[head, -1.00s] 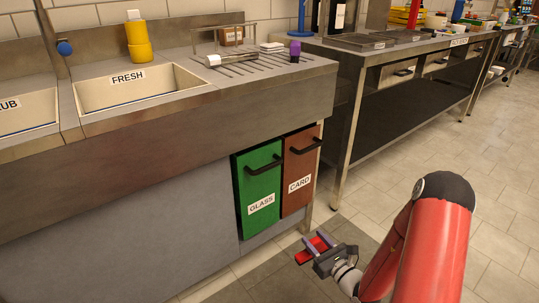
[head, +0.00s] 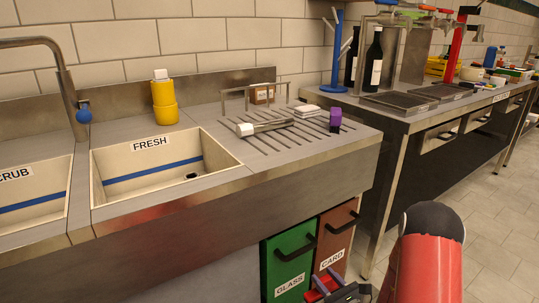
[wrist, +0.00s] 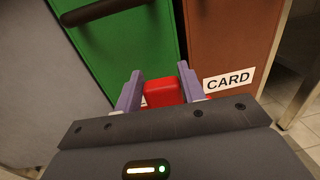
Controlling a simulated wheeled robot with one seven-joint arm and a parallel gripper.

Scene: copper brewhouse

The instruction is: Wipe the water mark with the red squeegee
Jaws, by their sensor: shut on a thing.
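The red squeegee (wrist: 161,91) is between my gripper's two grey-purple fingers (wrist: 160,86) in the wrist view, and the fingers are shut on it. Only a red block of it shows there, and the rest is hidden by my gripper. In the head view the red piece (head: 318,292) and my gripper (head: 326,286) are at the bottom edge, low in front of the green and brown bins and below the counter top. I cannot make out a water mark in either view.
The steel counter has a FRESH basin (head: 160,182), a SCRUB basin (head: 30,195) and a ribbed drainboard. Below are the GLASS bin (head: 290,262) and CARD bin (head: 334,240).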

